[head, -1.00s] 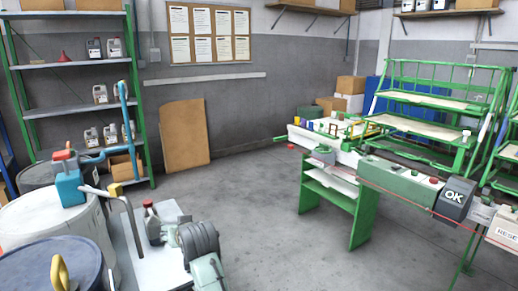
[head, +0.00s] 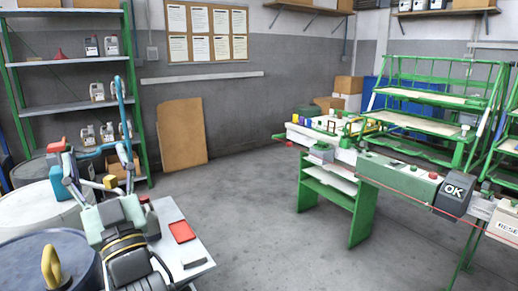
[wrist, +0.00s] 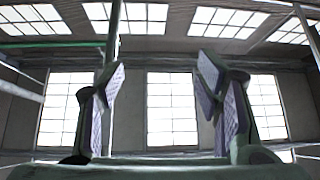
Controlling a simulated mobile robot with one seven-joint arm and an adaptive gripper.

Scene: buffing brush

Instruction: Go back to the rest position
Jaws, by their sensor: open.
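My gripper (head: 98,168) stands at the lower left of the head view, with its fingers pointing up and spread apart. Nothing is between the fingers. It is seen in front of the drums and beside the white table (head: 190,210). In the wrist view my gripper (wrist: 160,85) shows two padded fingers wide apart, with only windows and the ceiling behind them. No buffing brush can be made out in either view.
A red flat item (head: 182,231) and a small dark item (head: 195,263) lie on the white table. A blue drum (head: 45,262) and a white drum (head: 35,208) stand at left. A green workbench (head: 330,195) stands at right. The floor between is clear.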

